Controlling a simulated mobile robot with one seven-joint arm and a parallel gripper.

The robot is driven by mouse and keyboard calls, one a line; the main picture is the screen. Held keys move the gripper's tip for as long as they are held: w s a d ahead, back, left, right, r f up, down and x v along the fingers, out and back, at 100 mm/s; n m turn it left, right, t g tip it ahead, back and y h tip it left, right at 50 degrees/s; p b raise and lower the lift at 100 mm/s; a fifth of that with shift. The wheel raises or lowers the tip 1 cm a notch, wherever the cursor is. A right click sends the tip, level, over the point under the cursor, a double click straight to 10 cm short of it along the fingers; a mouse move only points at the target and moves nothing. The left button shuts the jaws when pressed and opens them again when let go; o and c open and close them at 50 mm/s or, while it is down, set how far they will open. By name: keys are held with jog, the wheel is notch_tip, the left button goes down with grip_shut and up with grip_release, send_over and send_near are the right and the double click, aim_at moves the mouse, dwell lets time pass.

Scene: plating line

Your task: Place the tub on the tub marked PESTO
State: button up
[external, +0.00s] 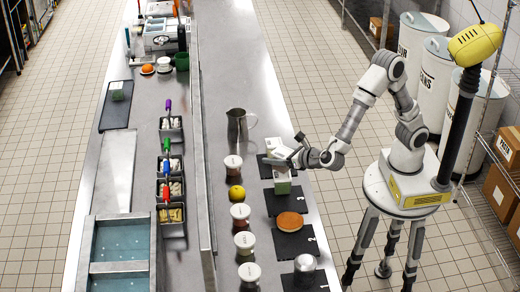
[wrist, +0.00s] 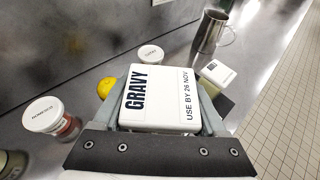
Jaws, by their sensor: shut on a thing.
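My gripper (external: 283,163) is shut on a tub with a white lid and greenish sides (external: 282,184), at the second black mat from the far end. In the wrist view this tub's lid (wrist: 160,97) reads GRAVY and USE BY 26 NOV, between my gripper's fingers (wrist: 165,110). Whether its base touches the mat is unclear. Another white-lidded tub (external: 273,146) stands on the far mat, just beyond my gripper. It also shows in the wrist view (wrist: 217,72), near the metal jug. Its lid print is too small to read, so I cannot tell whether it says PESTO.
A metal jug (external: 239,124) stands beyond the tubs. A lidded jar (external: 233,164), a yellow fruit (external: 236,193) and more jars line the left. A raised ledge (external: 203,170) borders the counter's left.

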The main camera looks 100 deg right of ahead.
jog(key=shift+f, duration=1.15)
jog(key=shift+f+b, duration=0.2)
jog(key=shift+b, duration=0.1)
jog(key=o, duration=1.5)
